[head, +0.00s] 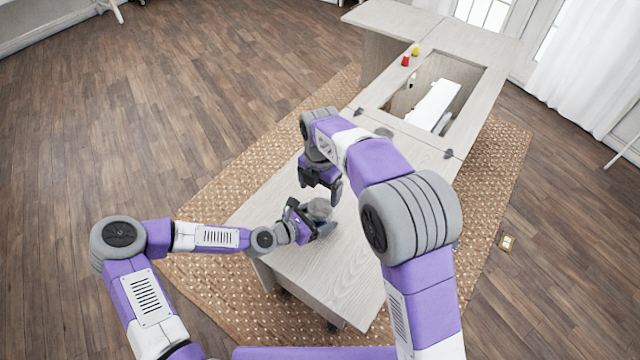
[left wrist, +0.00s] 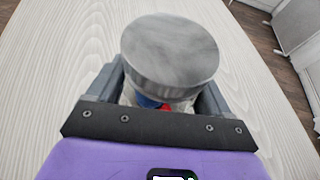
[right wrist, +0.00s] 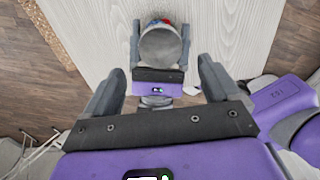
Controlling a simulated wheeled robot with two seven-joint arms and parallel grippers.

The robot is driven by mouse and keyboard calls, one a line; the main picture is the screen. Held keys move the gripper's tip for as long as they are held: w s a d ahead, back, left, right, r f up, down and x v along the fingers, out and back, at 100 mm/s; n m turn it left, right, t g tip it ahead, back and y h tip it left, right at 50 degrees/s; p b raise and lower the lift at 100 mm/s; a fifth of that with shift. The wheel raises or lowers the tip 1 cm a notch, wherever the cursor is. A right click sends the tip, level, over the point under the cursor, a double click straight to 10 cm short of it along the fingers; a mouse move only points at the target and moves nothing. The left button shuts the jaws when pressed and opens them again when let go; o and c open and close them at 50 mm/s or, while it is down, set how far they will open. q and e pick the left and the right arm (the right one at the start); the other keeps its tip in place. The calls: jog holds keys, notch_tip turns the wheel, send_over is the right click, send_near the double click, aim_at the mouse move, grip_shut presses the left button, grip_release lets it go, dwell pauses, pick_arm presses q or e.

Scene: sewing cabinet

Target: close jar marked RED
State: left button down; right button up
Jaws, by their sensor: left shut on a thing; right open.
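A jar with a round grey metal lid (left wrist: 170,50) stands on the cabinet top, also seen in the head view (head: 319,207). The lid sits on top; whether it is tight I cannot tell. Below the lid a bit of red and blue label (left wrist: 158,103) shows; no word is readable. My left gripper (head: 312,222) is shut around the jar's body, a finger on each side. My right gripper (head: 321,187) is open and empty, above and apart from the jar. In the right wrist view the lid (right wrist: 160,48) shows between and beyond its fingers.
The pale wooden cabinet top (head: 345,255) is clear around the jar. Farther back is an opening with a white sewing machine (head: 434,106). Small red (head: 405,60) and yellow (head: 415,51) items stand beside it. A woven rug (head: 235,215) lies under the cabinet.

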aim_at(319, 206)
notch_tip(319, 206, down, 7)
jog(key=shift+r, duration=0.2)
jog(key=shift+c, duration=0.3)
jog(key=c, duration=1)
jog(key=m, duration=0.4)
jog(key=shift+c, duration=0.3)
jog(key=m, duration=0.6)
